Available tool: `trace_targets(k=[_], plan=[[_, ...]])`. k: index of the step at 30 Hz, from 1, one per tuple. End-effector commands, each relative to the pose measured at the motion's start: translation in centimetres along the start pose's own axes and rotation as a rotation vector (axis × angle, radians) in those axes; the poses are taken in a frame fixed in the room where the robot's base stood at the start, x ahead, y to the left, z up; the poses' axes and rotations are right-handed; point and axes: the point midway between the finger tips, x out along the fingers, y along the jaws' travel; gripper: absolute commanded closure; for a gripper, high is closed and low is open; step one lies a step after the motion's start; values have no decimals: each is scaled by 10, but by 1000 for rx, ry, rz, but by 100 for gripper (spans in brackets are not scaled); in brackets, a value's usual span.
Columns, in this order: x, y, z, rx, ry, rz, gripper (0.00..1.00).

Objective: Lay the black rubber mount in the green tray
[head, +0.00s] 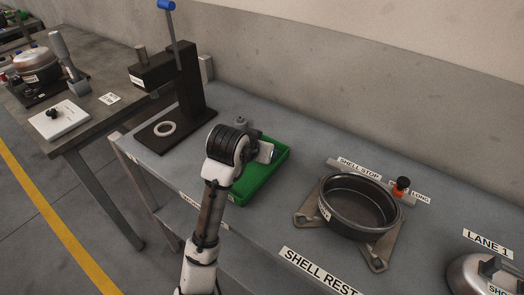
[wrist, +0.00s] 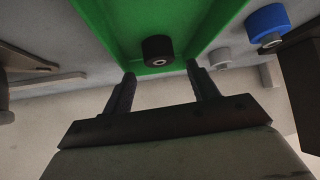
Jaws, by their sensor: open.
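The black rubber mount (wrist: 157,50) is a short black cylinder with a pale metal centre, seen in the wrist view against the floor of the green tray (wrist: 110,28). It lies just beyond my fingertips and between their lines. My gripper (wrist: 160,69) is open, with a finger on each side and nothing between them. In the head view my gripper (head: 266,152) is over the green tray (head: 262,184), and my arm hides part of the tray. The mount is hidden in that view.
A black press (head: 188,85) with a blue-tipped lever and a pale ring (head: 165,128) stand left of the tray. A small grey cylinder (head: 241,122) is just behind it. A dark round shell (head: 358,205) sits on a bracket at right. Bench between is clear.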

Motion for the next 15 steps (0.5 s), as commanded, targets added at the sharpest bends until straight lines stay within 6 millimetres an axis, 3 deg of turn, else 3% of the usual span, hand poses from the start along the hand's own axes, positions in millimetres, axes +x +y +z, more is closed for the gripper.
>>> trace_targets(k=[9,15], plan=[[-66,0,0,3,4,-2,41],[-83,0,0,1,1,-1,41]])
